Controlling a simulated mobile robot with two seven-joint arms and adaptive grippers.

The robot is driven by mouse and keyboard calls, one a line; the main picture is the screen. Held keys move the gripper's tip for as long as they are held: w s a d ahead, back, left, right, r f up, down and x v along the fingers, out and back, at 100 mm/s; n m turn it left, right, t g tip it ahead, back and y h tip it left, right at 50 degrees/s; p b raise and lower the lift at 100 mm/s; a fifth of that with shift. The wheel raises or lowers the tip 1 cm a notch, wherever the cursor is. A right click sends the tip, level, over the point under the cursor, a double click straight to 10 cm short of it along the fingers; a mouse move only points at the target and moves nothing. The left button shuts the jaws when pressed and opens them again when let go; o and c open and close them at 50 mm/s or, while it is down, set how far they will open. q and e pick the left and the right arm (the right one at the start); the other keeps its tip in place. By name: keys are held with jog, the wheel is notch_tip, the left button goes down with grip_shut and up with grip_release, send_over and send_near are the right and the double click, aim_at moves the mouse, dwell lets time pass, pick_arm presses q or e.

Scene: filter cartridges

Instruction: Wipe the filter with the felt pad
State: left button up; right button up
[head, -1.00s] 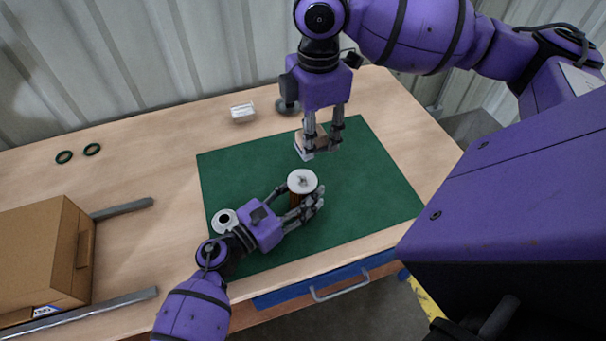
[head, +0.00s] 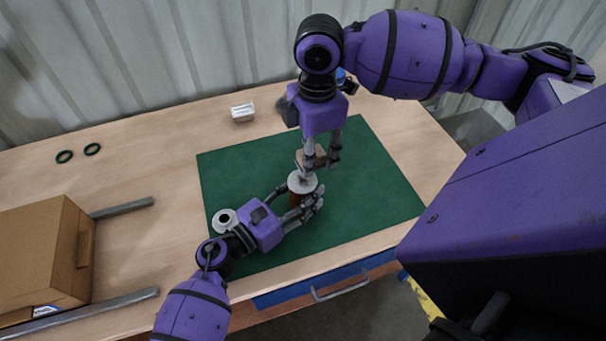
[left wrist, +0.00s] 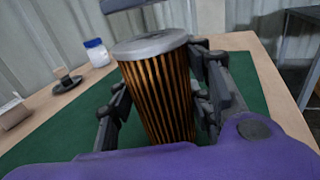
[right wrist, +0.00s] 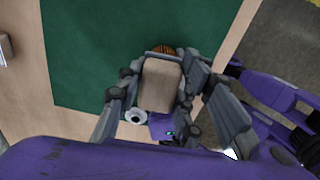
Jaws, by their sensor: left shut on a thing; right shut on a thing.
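The filter (head: 296,200) stands upright on the green mat (head: 375,185), with a pale round cap and brown pleats. My left gripper (head: 300,208) is shut around its side; the left wrist view shows the pleated filter (left wrist: 158,95) between the fingers. My right gripper (head: 320,160) is shut on the felt pad (head: 316,156), a tan block, just behind the filter's cap. In the right wrist view the pad (right wrist: 160,84) hides most of the filter (right wrist: 163,49). I cannot tell whether pad and filter touch.
A white ring-shaped part (head: 225,219) lies on the mat beside my left gripper. A cardboard box (head: 45,250) and grey bars (head: 122,208) are at left. The mat's right side is clear.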

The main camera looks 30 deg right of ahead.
aim_at(297, 188)
jog(key=shift+f, duration=1.25)
jog(key=shift+a, duration=0.1)
jog(key=shift+s+a, duration=0.3)
jog(key=shift+a, duration=0.6)
jog(key=shift+s+a, duration=0.35)
jog(key=shift+a, duration=0.5)
jog(key=shift+s+a, duration=0.3)
jog(key=shift+a, duration=0.6)
jog(key=shift+w+d+f, duration=0.1)
jog(key=shift+w+d, duration=0.2)
jog(key=shift+d, duration=0.65)
jog(key=shift+w+d+f, duration=0.1)
jog(key=shift+w+d, duration=0.15)
jog(key=shift+d, duration=0.7)
jog(key=shift+w+d+f, duration=0.1)
jog(key=shift+w+d, duration=0.2)
jog(key=shift+d, duration=0.65)
jog(key=shift+s+a+r, duration=0.1)
jog(key=shift+s+a, duration=0.2)
jog(key=shift+a, duration=0.65)
jog(key=shift+s+a+r, duration=0.1)
jog(key=shift+s+a, duration=0.25)
jog(key=shift+a, duration=0.65)
jog(key=shift+s+a, duration=0.3)
jog(key=shift+a, duration=0.65)
jog(key=shift+r, duration=0.1)
